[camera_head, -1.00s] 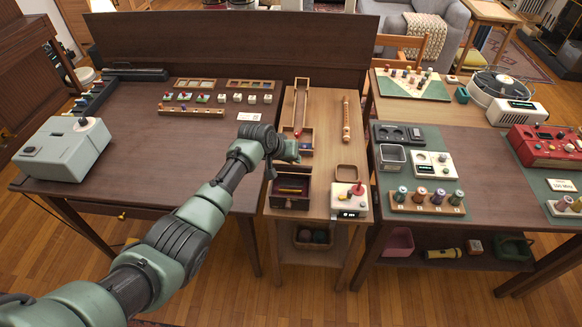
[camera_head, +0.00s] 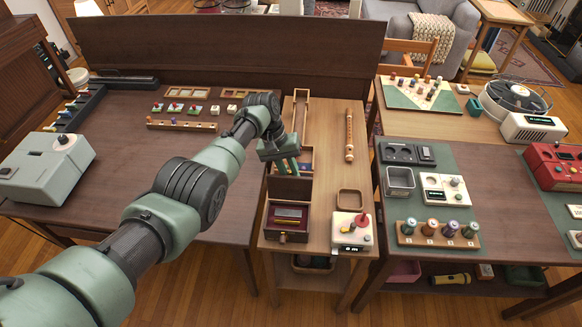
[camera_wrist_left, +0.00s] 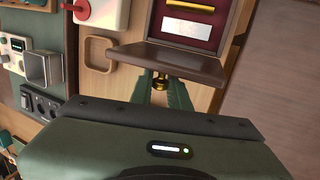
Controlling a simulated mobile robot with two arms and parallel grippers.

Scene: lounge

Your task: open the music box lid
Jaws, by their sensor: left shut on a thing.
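The music box (camera_head: 286,237) is a dark wooden box on the narrow middle table. Its lid (camera_head: 290,188) is raised at the back, showing a dark red inside with a yellow bar and a pale plate. In the left wrist view the lid (camera_wrist_left: 168,62) shows nearly edge-on, in front of the open box. My left gripper (camera_head: 283,168) is just behind the lid. In the left wrist view its fingers (camera_wrist_left: 166,88) are closed around a small brass knob (camera_wrist_left: 160,80) on the lid. My right gripper is not in view.
A white box with a red-knobbed lever (camera_head: 351,231) stands right of the music box, with a small wooden tray (camera_head: 352,200) behind it. A wooden flute (camera_head: 349,136) lies farther back. The left table (camera_head: 110,170) has wide clear space.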

